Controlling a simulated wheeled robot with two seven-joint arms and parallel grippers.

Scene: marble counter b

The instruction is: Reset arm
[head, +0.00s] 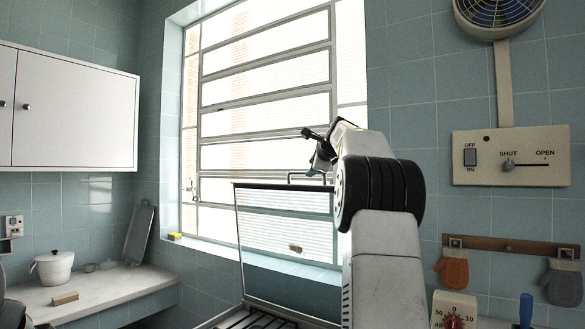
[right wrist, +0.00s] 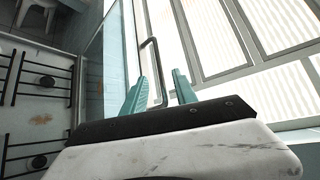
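My right arm rises in the middle of the head view, with its gripper (head: 319,158) near the top edge of the raised glass stove lid (head: 270,225). In the right wrist view the two teal fingers of the right gripper (right wrist: 160,78) stand apart. The lid's metal handle (right wrist: 146,58) runs up through the gap between them in that picture; I cannot tell whether it touches a finger. The handle (head: 292,178) also shows at the lid's top in the head view. The lid stands upright, tilted back. My left gripper is not in view.
The stove top (right wrist: 35,118) with its black grates is below the lid. A barred window (head: 265,90) is behind. A white pot (head: 53,267) and a wooden block (head: 65,298) sit on the left counter. Mitts (head: 454,272) hang at right, above a red-knobbed timer (head: 454,312).

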